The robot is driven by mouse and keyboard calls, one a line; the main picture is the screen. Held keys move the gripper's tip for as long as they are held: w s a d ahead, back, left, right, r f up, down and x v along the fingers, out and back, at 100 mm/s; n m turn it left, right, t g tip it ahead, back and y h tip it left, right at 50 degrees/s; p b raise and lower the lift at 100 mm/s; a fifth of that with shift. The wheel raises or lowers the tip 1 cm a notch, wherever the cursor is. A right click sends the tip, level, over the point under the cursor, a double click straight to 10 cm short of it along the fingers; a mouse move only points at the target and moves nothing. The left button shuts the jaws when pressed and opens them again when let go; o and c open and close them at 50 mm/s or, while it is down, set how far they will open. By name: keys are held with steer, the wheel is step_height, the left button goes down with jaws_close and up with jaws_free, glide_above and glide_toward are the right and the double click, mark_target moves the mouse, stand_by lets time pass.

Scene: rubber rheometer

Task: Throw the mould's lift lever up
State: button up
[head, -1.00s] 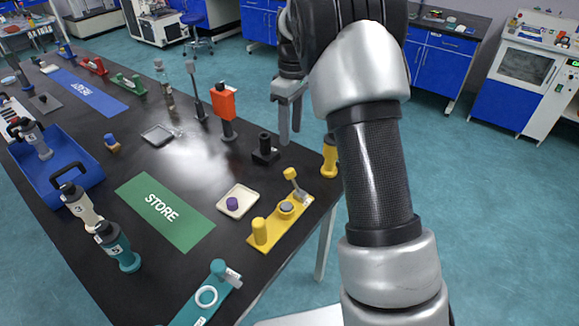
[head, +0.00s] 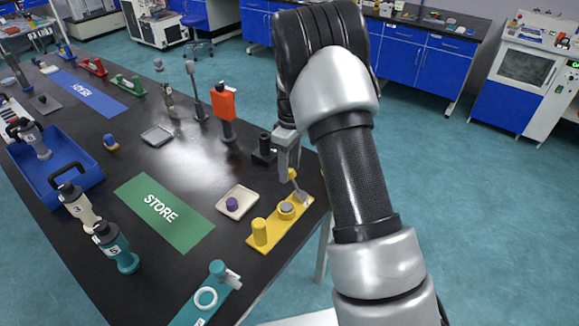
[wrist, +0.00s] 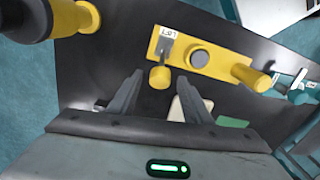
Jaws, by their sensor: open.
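The yellow mould (head: 268,228) stands near the table's right edge and also shows in the wrist view (wrist: 220,62). Its lift lever has a yellow knob (head: 292,174) on a short grey arm that leans up from the plate's far end. In the wrist view the lever knob (wrist: 160,77) points toward me, beside a "LIFT" label (wrist: 169,31). My gripper (head: 287,168) is open just over the lever end. In the wrist view my gripper's fingers (wrist: 160,84) stand on either side of the knob, with gaps; I cannot tell their exact height relative to it.
A pale dish with a purple piece (head: 232,204) sits left of the mould. A black fixture (head: 264,152) stands close behind my gripper. A yellow-and-black object (wrist: 70,18) is at upper left in the wrist view. A teal fixture (head: 207,297) is in front.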

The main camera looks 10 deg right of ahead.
jaws_close()
